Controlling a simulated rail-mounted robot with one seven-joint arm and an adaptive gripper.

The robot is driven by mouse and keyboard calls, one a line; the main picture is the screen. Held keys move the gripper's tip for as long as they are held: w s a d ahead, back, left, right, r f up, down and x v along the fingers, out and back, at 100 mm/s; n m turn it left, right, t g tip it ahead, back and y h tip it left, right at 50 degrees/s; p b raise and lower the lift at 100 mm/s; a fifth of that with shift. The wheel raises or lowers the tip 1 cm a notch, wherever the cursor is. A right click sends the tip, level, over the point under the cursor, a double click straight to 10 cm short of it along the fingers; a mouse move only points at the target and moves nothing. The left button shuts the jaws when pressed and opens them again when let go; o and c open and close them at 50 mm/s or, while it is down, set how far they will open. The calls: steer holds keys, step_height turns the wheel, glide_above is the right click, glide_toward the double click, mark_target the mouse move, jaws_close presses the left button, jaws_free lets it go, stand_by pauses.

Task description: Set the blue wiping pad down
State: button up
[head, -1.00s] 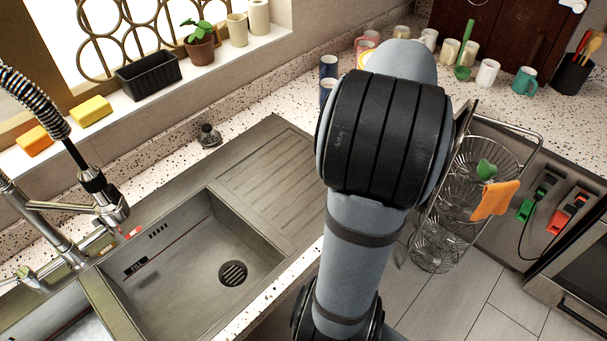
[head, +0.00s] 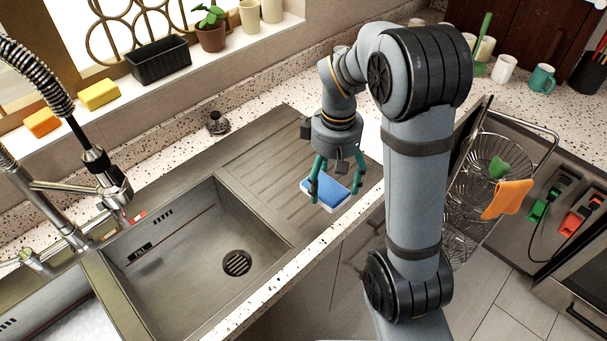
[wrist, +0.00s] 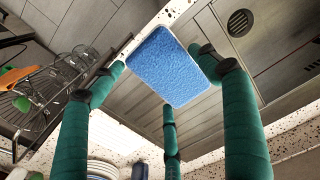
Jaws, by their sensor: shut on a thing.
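The blue wiping pad (head: 328,190) has a blue face and a white underside. My gripper (head: 337,186) is shut on it, with its green fingers on the pad's edges. In the head view the pad is over the front part of the ribbed drainboard, near the speckled counter edge. I cannot tell for sure whether it touches the surface. In the wrist view the pad's blue face (wrist: 167,67) lies between the green fingers (wrist: 165,85), with the drainboard and the counter edge behind it.
The sink basin (head: 190,262) with its drain is left of the pad. The ribbed drainboard (head: 262,165) is bare around it. A wire rack (head: 480,165) with an orange cloth (head: 507,198) stands to the right. Mugs (head: 504,68) stand on the back counter.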

steer(key=w+a+f+p, duration=0.1)
steer(key=w+a+f, duration=0.1)
steer(key=w+a+f+p, duration=0.1)
steer(key=w+a+f, duration=0.1)
steer(key=w, duration=0.1)
steer(key=w+a+f+p, duration=0.1)
steer(key=w+a+f, duration=0.1)
steer(key=w, duration=0.1)
steer(key=shift+w, duration=0.25)
step_height(320, 180, down, 4)
steer(key=shift+w+f+p, duration=0.1)
steer(key=shift+f+p, duration=0.05)
steer(key=shift+p, duration=0.85)
steer(key=shift+f, duration=0.2)
steer(key=o, duration=1)
steer(key=shift+c, duration=0.2)
steer(key=shift+o, duration=0.2)
steer(key=shift+r, duration=0.1)
